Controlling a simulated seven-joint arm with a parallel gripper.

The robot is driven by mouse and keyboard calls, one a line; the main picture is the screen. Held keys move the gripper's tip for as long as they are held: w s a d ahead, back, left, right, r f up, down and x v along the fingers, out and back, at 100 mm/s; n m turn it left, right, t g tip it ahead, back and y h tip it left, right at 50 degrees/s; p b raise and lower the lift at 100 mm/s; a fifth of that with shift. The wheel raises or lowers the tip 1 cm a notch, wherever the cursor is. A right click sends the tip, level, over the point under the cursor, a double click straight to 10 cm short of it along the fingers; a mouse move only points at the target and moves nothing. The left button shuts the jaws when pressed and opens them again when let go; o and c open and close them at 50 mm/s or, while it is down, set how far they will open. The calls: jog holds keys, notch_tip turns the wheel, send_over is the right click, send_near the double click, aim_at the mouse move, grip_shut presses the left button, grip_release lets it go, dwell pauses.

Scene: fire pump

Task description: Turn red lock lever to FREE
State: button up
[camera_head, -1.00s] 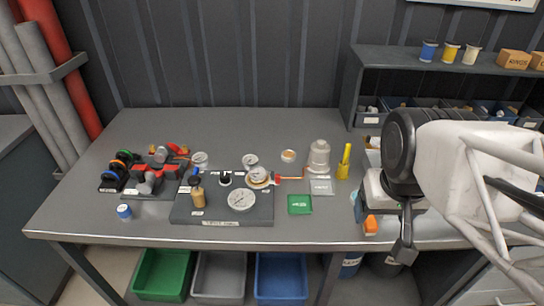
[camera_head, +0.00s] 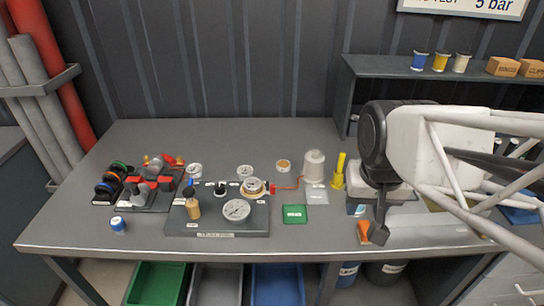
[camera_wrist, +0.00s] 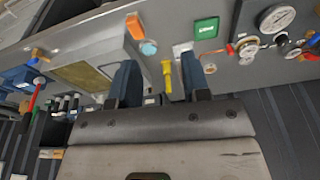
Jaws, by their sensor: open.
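A small red part (camera_head: 272,188), which looks like the red lock lever, sits at the right side of a round-topped fitting (camera_head: 253,187) on the dark pump panel (camera_head: 185,226). A thin orange-red line runs right from it. It also shows as a small red part in the wrist view (camera_wrist: 230,50). Its label and exact setting are too small to read. My gripper (camera_head: 378,232) hangs over the right part of the bench, well to the right of the panel. In the wrist view its two fingers (camera_wrist: 160,82) are apart with nothing held between them.
A white dial gauge (camera_head: 236,210) and a wood-coloured knob (camera_head: 193,208) stand on the panel. A green box (camera_head: 294,214), a pale cylinder (camera_head: 314,166) and a yellow upright tool (camera_head: 339,172) stand between panel and gripper. An orange object (camera_head: 364,230) lies close by my gripper.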

jog(key=w+a+f+m+g, duration=0.1)
jog(key=w+a+f, duration=0.15)
jog(key=w, duration=0.45)
jog(key=w+a+f+m, duration=0.1)
jog(key=w+a+m, duration=0.1)
jog(key=w+a, duration=0.35)
jog(key=m+g, duration=0.1)
jog(key=m, duration=0.2)
send_over(273, 185)
notch_tip(273, 185, down, 8)
jog(key=shift+f, duration=3.9)
jog(key=shift+c, duration=0.2)
grip_shut()
